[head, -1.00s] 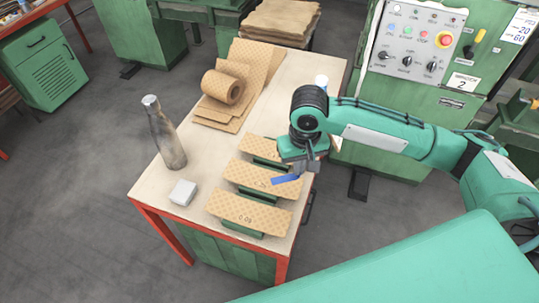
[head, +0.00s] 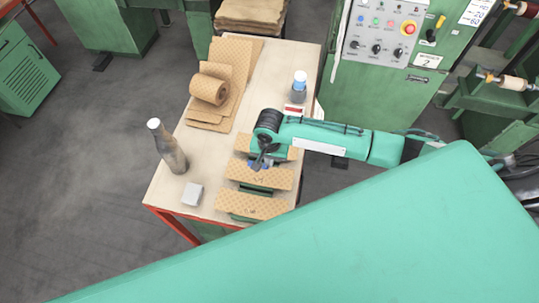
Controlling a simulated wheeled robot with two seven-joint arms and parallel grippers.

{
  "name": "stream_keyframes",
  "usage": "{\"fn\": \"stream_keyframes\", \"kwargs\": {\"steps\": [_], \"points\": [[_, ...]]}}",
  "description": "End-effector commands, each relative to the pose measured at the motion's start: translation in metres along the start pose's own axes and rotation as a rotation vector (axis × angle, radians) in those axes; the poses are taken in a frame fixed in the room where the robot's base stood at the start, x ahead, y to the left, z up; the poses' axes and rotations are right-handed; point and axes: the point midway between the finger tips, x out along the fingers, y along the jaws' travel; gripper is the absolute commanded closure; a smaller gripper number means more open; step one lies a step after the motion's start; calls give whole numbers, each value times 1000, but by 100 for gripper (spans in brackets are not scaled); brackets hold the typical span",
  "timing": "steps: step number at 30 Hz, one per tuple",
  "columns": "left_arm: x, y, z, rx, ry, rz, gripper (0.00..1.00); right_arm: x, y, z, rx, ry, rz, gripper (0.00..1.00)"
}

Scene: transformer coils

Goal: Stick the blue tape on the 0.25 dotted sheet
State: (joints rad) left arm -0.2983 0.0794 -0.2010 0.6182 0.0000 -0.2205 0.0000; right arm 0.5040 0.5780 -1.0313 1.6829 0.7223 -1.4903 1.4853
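Three tan dotted sheets lie on green holders in a row on the table: a far one (head: 281,153) partly hidden by my arm, a middle one (head: 280,178), and a near one (head: 252,206). The middle one carries a mark too small to read now; earlier it reads like 0.25. My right gripper (head: 259,164) points down over the far edge of the middle sheet. Its fingers look close together, with a small bit of blue tape (head: 265,166) at the tips. Most of the tape is hidden. I cannot tell whether it touches the sheet. My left gripper is out of view.
A roll of dotted sheet (head: 210,88) rests on flat sheets at the table's back left. A grey bottle (head: 168,148) and a white block (head: 192,194) stand at the left. A blue-capped container (head: 298,88) stands behind my arm. The table (head: 262,75) is bare at its back middle.

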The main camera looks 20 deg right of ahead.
Motion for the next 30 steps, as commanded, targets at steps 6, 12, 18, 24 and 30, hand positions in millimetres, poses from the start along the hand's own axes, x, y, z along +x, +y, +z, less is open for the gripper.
{"fn": "stream_keyframes", "kwargs": {"steps": [6, 12, 18, 24, 30], "points": [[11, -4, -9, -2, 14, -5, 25, 10, 0, 0, 0, 0, 0, 100], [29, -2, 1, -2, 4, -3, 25, 25, 0, 0, 0, 0, 1, 100], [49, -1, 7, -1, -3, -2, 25, 42, 1, 0, 0, 0, 1, 100], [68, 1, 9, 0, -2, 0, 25, 57, 1, 0, 0, 2, 0, 100], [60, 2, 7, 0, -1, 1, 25, 64, 0, 1, 0, -2, 1, 100]]}}
